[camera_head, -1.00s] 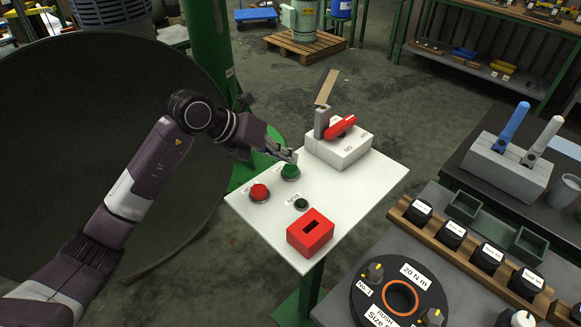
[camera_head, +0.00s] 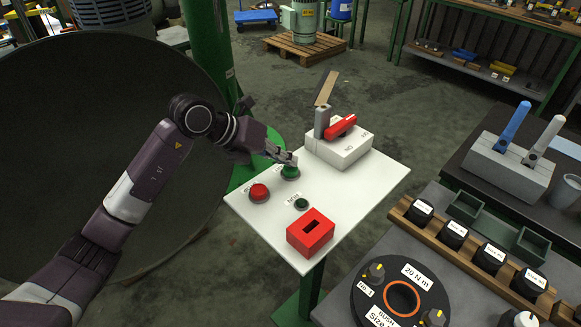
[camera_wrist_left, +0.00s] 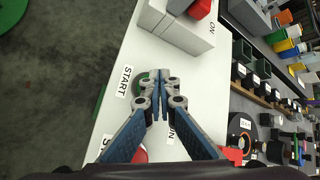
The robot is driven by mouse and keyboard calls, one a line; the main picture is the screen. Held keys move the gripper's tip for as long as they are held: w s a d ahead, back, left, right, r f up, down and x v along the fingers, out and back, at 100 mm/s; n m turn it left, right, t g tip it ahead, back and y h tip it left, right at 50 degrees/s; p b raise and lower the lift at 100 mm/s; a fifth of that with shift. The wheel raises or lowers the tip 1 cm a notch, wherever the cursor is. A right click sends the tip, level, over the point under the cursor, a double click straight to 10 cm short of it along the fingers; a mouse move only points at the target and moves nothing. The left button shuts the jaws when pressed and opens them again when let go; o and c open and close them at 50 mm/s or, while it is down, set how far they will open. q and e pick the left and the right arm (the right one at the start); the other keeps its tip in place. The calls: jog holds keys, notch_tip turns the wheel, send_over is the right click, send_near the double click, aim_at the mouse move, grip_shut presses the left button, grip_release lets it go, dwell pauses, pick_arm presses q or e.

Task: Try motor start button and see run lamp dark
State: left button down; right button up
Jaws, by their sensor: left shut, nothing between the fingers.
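The green start button (camera_head: 290,174) sits on the white panel (camera_head: 352,205). My left gripper (camera_head: 288,159) is shut and empty, its fingertips right at the button's top; I cannot tell whether they press it. In the left wrist view the shut fingertips (camera_wrist_left: 158,78) partly hide the green button (camera_wrist_left: 140,82), beside the START label (camera_wrist_left: 124,81). The small run lamp (camera_head: 301,203) is dark green and shows no glow. My right gripper is not in view.
A red stop button (camera_head: 259,192) is left of the lamp, and a red slotted box (camera_head: 310,234) stands at the panel's near edge. A pale switch box (camera_head: 340,151) with a red handle (camera_head: 342,126) stands at the back. The panel's right side is clear.

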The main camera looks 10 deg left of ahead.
aim_at(287, 168)
pick_arm(q)
jog(key=shift+s+f+b, duration=0.1)
jog(key=shift+f+b, duration=0.35)
jog(key=shift+f, duration=0.35)
jog(key=shift+r, duration=0.1)
dwell(0.5)
jog(key=shift+r+p, duration=0.95)
jog(key=shift+r, duration=0.35)
jog(key=shift+r, duration=0.1)
notch_tip(287, 168, up, 5)
jog(key=p, duration=0.3)
jog(key=shift+p, duration=0.3)
jog(key=shift+a, duration=0.1)
